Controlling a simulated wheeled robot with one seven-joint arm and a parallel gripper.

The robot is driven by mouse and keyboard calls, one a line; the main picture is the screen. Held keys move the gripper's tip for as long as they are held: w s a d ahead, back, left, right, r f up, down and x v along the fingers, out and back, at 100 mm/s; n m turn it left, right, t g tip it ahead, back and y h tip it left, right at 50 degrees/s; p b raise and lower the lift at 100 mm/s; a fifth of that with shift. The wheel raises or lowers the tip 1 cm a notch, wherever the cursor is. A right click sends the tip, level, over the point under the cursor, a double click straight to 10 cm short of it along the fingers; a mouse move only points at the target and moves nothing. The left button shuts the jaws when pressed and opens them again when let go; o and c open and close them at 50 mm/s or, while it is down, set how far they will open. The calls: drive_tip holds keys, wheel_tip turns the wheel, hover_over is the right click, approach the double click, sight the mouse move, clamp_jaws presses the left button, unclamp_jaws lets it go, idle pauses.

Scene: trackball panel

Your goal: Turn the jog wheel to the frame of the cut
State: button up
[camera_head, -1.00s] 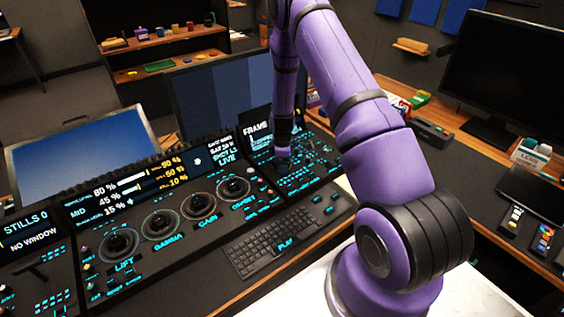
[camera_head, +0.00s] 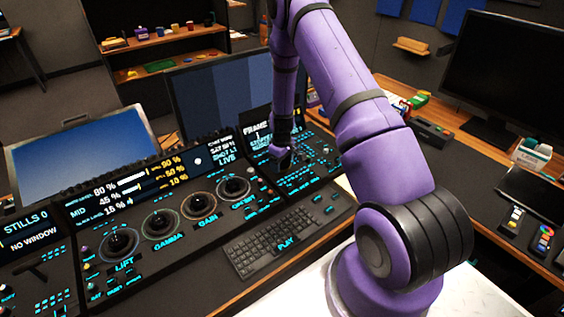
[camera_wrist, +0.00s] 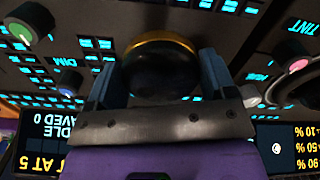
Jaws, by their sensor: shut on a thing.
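My gripper (camera_head: 279,160) is over the right-hand panel of the console in the head view, mostly dark and small there. In the wrist view its two blue fingers (camera_wrist: 163,80) stand on either side of a dark round wheel with a gold rim (camera_wrist: 160,66), which I take for the jog wheel, and are shut on it. The wheel's lower edge is hidden by the gripper's palm. A display headed FRAME (camera_head: 258,134) stands behind the gripper; my arm covers part of it and its smaller text is too blurred to read.
Several trackballs with rings, such as the one marked GAIN (camera_head: 197,205), lie to the left. A keyboard (camera_head: 270,243) is in front. Knobs, such as the green-marked one (camera_wrist: 30,22) and the pink-marked one (camera_wrist: 297,66), and lit buttons crowd the gripper.

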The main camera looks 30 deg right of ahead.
drive_tip(key=m, duration=0.4)
drive_tip(key=shift+m, duration=0.3)
drive_tip(key=m, duration=0.3)
drive_tip(key=shift+a+m, duration=0.1)
drive_tip(key=shift+m, duration=0.3)
drive_tip(key=m, duration=0.4)
drive_tip(key=shift+w, duration=0.1)
drive_tip(key=shift+a+m, duration=0.1)
drive_tip(key=shift+m, duration=1.6)
drive_tip(key=o, duration=0.9)
drive_tip(key=shift+c, duration=0.2)
wheel_tip(320, 180, up, 11)
